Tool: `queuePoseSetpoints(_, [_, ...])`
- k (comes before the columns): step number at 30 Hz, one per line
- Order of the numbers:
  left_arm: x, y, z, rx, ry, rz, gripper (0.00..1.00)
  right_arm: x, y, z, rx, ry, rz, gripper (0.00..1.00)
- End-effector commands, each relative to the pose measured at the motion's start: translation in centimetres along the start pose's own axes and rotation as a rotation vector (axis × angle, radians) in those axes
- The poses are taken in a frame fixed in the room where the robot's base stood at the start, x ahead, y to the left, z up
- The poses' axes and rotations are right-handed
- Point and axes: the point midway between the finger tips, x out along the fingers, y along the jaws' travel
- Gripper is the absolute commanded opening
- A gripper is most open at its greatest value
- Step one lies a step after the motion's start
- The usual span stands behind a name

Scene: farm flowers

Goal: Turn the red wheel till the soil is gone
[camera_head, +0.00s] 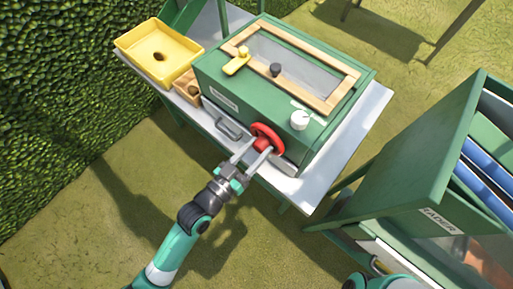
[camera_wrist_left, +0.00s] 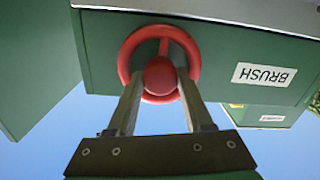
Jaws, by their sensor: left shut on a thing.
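The red wheel (camera_head: 268,130) is on the front of a green box (camera_head: 215,82) on the table. My left gripper (camera_head: 257,150) is at the wheel, with its fingers shut on the wheel's red hub. In the left wrist view the wheel (camera_wrist_left: 128,48) is a ring with a round red hub (camera_wrist_left: 160,76) between the two fingertips (camera_wrist_left: 160,88). A "BRUSH" label (camera_wrist_left: 264,74) is on the panel beside it. The box has a wood-framed window (camera_head: 300,65) on top; I cannot make out soil through it. Part of my right arm shows at the bottom edge, its gripper out of view.
A yellow tray (camera_head: 180,42) and a small wooden box (camera_head: 187,84) stand left. A green cabinet (camera_head: 400,160) stands right. A hedge (camera_head: 60,70) borders the left.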

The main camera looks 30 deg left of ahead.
Motion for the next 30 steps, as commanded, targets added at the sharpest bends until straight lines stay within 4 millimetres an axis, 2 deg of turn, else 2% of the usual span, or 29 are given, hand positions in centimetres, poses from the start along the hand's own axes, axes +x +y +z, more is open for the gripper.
queuePoseSetpoints(9, [0.01, 0.02, 0.07, 0.262, 0.009, -0.009, 0.0, -0.47, 0.0, 0.43, 0.0, 0.0, 0.0, 0.81])
queuePoseSetpoints(15, [0.01, 0.05, 0.06, 0.373, 0.013, -0.012, 0.0, -0.62, 0.0, 0.58, 0.0, 0.0, 0.0, 0.81])
queuePoseSetpoints(30, [0.0, 0.08, 0.0, 0.455, 0.015, -0.015, 0.0, -0.71, 0.0, 0.65, 0.0, 0.0, 0.0, 0.81])
